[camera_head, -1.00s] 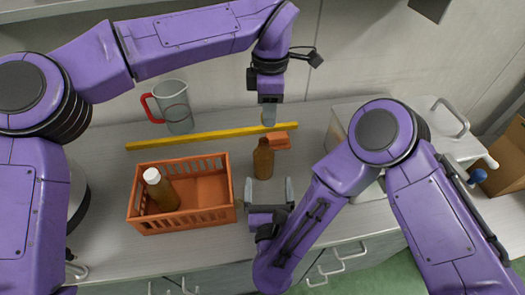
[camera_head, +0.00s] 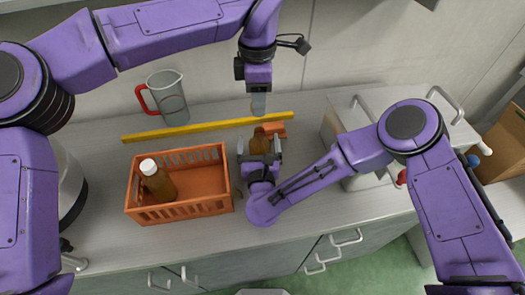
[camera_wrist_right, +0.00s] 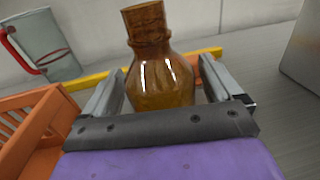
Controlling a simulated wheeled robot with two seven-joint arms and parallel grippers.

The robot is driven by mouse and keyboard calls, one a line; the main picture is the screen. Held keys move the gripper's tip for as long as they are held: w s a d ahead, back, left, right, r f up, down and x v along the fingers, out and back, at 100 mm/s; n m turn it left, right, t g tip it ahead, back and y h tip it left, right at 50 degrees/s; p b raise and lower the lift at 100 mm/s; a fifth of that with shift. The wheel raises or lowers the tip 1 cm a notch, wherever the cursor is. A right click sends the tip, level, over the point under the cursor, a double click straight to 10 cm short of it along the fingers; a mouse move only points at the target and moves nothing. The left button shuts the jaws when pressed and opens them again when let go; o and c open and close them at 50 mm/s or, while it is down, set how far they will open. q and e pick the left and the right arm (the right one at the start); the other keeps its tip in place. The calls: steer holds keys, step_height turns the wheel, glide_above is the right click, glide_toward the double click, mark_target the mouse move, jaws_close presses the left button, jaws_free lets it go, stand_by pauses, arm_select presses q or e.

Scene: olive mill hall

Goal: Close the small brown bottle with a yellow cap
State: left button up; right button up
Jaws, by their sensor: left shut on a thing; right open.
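The small brown bottle (camera_head: 259,144) stands upright on the counter. In the right wrist view the bottle (camera_wrist_right: 158,82) has a round amber body and a grainy brown top; I cannot tell if that is its neck or a stopper. My right gripper (camera_head: 259,147) is open, its fingers on either side of the bottle, also in the right wrist view (camera_wrist_right: 165,90). My left gripper (camera_head: 258,104) points down just behind the bottle, over the yellow strip. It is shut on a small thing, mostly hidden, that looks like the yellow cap.
An orange crate (camera_head: 205,207) with a white-capped bottle (camera_head: 157,183) stands at left. A yellow strip (camera_head: 190,130) lies behind, near a red-handled jug (camera_head: 172,98). An orange block (camera_head: 276,129) lies close behind the bottle. A metal box (camera_head: 345,110) stands at right.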

mark_target(260, 130)
arm_select(q)
steer(key=shift+d, duration=0.15)
arm_select(e)
steer(key=shift+w+d, duration=0.1)
steer(key=shift+w, duration=0.35)
steer(key=shift+c, duration=0.2)
steer(key=c, duration=1.5)
arm_select(q)
steer(key=shift+s+f, duration=0.1)
steer(key=shift+f, duration=2.4)
arm_select(e)
steer(key=shift+o, duration=0.2)
arm_select(q)
steer(key=shift+f, duration=0.9)
steer(key=shift+f, duration=0.5)
